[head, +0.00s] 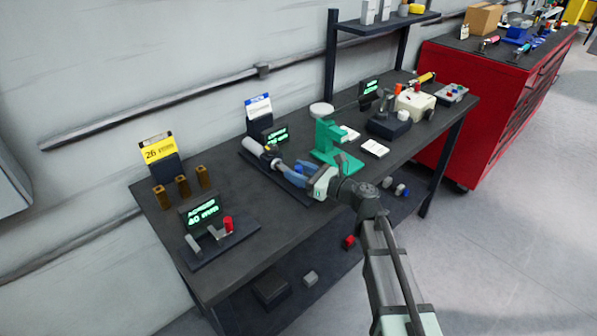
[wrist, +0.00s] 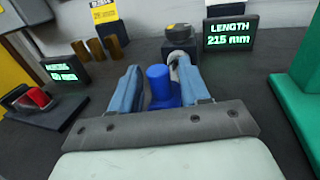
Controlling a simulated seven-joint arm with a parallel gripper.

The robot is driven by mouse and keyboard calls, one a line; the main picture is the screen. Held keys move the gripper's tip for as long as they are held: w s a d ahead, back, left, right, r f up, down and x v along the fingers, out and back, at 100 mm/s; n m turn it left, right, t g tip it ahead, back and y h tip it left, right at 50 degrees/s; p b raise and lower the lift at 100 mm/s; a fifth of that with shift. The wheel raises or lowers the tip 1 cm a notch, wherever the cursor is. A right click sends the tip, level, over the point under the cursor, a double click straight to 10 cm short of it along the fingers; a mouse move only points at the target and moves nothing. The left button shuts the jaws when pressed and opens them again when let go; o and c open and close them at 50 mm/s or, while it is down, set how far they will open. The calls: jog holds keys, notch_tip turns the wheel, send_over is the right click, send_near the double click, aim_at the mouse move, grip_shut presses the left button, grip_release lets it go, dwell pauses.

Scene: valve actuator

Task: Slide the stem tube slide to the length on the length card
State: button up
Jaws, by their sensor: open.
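A length display (wrist: 230,38) reads 215 mm. A blue-and-white card (head: 259,106) stands behind the slide; its text is too small to read.
A green stand (head: 328,143) stands close on the right of my gripper. On the left are a yellow 26 mm card (head: 158,149), several brown posts (head: 182,186) and a display panel (head: 203,211) with a red knob (head: 228,223). The bench front between them is clear.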

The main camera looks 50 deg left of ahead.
jog(key=shift+a, duration=0.1)
jog(key=shift+c, duration=0.2)
grip_shut()
dwell(0.5)
